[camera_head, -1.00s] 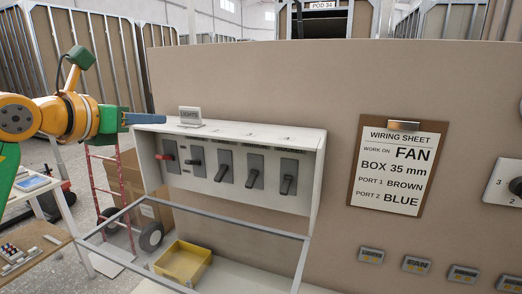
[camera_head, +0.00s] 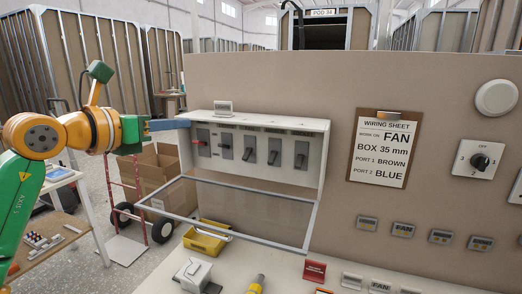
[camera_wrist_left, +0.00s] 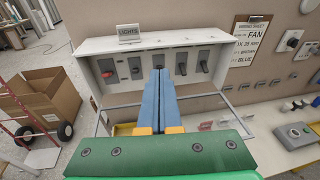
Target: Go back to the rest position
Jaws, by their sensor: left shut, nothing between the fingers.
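My left gripper (camera_head: 170,124) is shut and empty, its blue fingers pointing right at the top left corner of the white switch box (camera_head: 320,126) in the head view. In the left wrist view the shut blue fingers (camera_wrist_left: 158,84) reach toward the switch row. I cannot tell whether they touch the box. The box holds several levers on dark plates; the leftmost lever (camera_head: 203,143) is red. Its clear framed cover (camera_head: 250,207) hangs open below. A small lights label block (camera_head: 222,107) stands on the box top. My right gripper is not in view.
A yellow tray (camera_head: 205,238) sits on the bench under the cover. A wiring sheet (camera_head: 383,150) and a rotary dial (camera_head: 480,160) are on the panel. A red hand truck (camera_head: 122,185) and a cardboard box (camera_head: 155,168) stand on the floor at left.

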